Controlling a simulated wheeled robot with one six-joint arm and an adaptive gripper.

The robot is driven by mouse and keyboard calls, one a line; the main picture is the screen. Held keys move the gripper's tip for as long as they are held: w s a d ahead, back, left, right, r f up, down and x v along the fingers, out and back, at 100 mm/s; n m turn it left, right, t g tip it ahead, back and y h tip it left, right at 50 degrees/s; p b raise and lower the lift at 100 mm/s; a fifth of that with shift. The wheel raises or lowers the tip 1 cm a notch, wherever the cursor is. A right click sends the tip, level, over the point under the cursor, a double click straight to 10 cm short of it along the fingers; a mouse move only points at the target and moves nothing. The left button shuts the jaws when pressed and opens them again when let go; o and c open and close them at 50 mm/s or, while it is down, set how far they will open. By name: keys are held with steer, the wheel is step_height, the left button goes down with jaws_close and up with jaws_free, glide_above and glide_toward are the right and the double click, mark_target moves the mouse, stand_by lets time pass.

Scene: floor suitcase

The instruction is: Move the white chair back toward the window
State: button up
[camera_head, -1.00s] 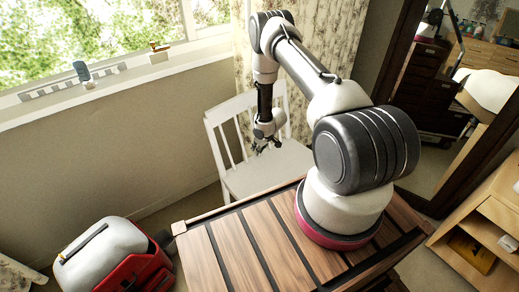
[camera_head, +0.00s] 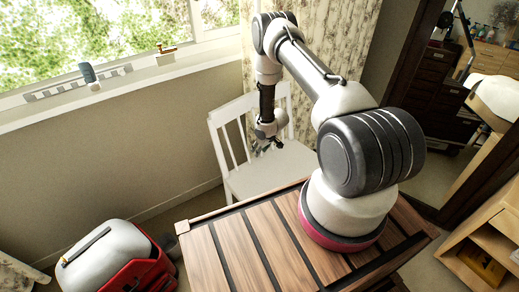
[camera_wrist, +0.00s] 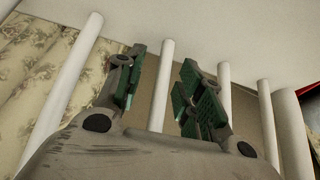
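The white chair (camera_head: 275,172) stands upright in front of the wall and the patterned curtain, its slatted back to the left and its seat partly hidden by the wooden platform. My gripper (camera_head: 267,146) hangs by the chair's back, over the seat side. In the wrist view, my gripper (camera_wrist: 162,62) is open, with its green-padded fingers apart. One white slat of the chair (camera_wrist: 160,90) shows between the fingers; whether they touch it I cannot tell. The window (camera_head: 120,35) is at the upper left, above a white sill.
Small items sit on the sill (camera_head: 40,113). A wooden shelf unit (camera_head: 492,238) is at the right, below a dark-framed mirror. Bare floor shows between suitcase and chair.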

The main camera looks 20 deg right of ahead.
steer(key=shift+w+r, duration=0.1)
steer(key=v, duration=1.1)
steer(key=shift+r, duration=0.35)
steer(key=shift+s, duration=0.3)
